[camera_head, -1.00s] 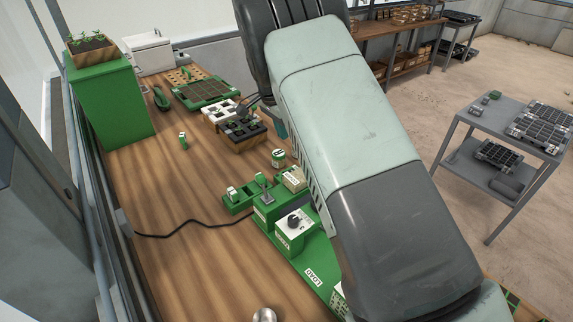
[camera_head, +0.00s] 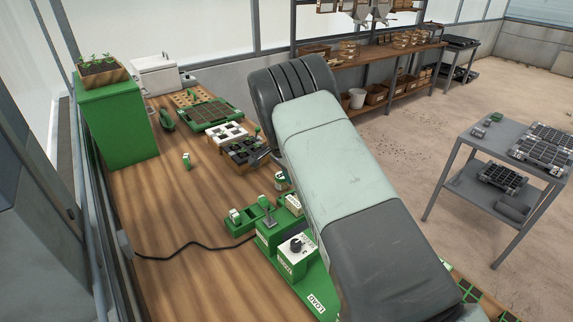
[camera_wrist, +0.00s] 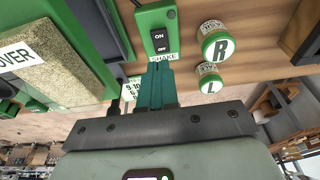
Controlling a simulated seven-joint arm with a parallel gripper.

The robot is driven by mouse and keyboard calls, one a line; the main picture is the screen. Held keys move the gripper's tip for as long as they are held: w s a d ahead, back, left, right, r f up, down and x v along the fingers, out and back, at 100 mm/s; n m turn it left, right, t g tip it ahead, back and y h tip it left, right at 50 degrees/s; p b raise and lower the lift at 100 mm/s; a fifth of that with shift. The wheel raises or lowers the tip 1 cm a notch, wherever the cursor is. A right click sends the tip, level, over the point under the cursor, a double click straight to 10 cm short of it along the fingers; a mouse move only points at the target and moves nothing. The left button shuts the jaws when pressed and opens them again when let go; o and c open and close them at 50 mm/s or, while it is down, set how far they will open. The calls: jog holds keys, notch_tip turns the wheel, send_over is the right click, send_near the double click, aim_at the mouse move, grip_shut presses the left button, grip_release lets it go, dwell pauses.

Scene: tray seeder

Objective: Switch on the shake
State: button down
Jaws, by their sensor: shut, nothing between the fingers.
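The shake switch (camera_wrist: 160,41) is a black rocker marked ON and OFF on a green housing, with a SHAKE label (camera_wrist: 163,57) below it in the wrist view. My gripper (camera_wrist: 158,66) is shut and empty. Its teal fingertips are close in front of the SHAKE label, just below the OFF end of the rocker in the picture. I cannot tell whether they touch it. I cannot make out the rocker's position.
A COVER bin (camera_wrist: 45,65) of grainy material is at left. In the head view a green machine with a knob (camera_head: 296,245) stands beside my arm; a black cable (camera_head: 190,247) crosses the bench.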

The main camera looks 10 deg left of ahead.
notch_tip(320, 180, down, 5)
jog(key=shift+s+a+f, duration=0.1)
dwell(0.4)
jog(key=shift+s+a+f+t+h, duration=0.2)
jog(key=shift+f+t+h, duration=0.1)
jog(key=shift+d+f, duration=0.1)
jog(key=shift+w+d, duration=0.1)
jog(key=shift+w, duration=0.05)
jog(key=shift+w+d+r, duration=0.3)
jog(key=shift+w+d, duration=0.1)
jog(key=shift+w, duration=0.05)
